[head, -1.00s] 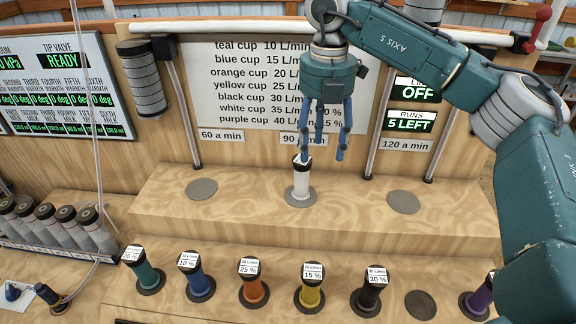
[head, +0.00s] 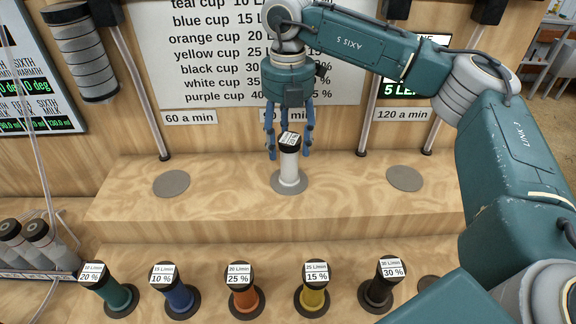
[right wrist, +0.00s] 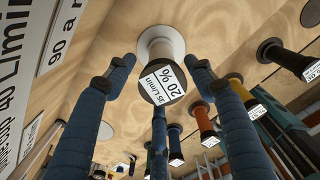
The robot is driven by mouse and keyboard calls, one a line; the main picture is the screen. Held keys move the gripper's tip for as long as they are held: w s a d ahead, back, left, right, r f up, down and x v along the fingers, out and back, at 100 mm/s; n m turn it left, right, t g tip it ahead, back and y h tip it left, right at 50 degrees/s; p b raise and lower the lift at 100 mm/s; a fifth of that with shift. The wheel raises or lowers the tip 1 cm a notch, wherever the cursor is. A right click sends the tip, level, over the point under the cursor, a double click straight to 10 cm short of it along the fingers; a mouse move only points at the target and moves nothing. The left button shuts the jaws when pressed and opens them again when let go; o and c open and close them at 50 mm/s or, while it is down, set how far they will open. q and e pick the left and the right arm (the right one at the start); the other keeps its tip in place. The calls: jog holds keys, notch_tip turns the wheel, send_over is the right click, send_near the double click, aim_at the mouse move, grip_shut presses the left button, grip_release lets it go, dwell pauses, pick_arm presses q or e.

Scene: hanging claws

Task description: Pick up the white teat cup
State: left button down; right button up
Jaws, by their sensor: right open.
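The white teat cup (head: 289,165) stands upright on the middle grey disc of the raised wooden step, with a black top and a white label. It also shows in the right wrist view (right wrist: 158,55), its labelled top facing the camera. My right gripper (head: 289,150) points down at the cup, its blue fingers spread around the cup's top. In the right wrist view the fingers (right wrist: 160,95) are open, with gaps between them and the cup. My left gripper is not in view.
Teal (head: 118,295), blue (head: 178,296), orange (head: 243,300), yellow (head: 313,299) and black (head: 378,292) cups stand along the lower step. Empty discs lie left (head: 172,184) and right (head: 404,179) on the raised step. A signboard (head: 215,60) stands behind.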

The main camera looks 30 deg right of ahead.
aim_at(289, 162)
jog(key=shift+s+f, duration=0.2)
jog(key=shift+f, duration=0.45)
jog(key=shift+d+f+p, duration=0.1)
jog(key=shift+f+p, duration=0.2)
jog(key=shift+p, duration=0.2)
notch_tip(289, 162, down, 4)
jog(key=shift+w+r+p, duration=0.1)
jog(key=shift+p, duration=0.9)
jog(key=shift+d+f, duration=0.1)
jog(key=shift+f, duration=0.35)
grip_shut()
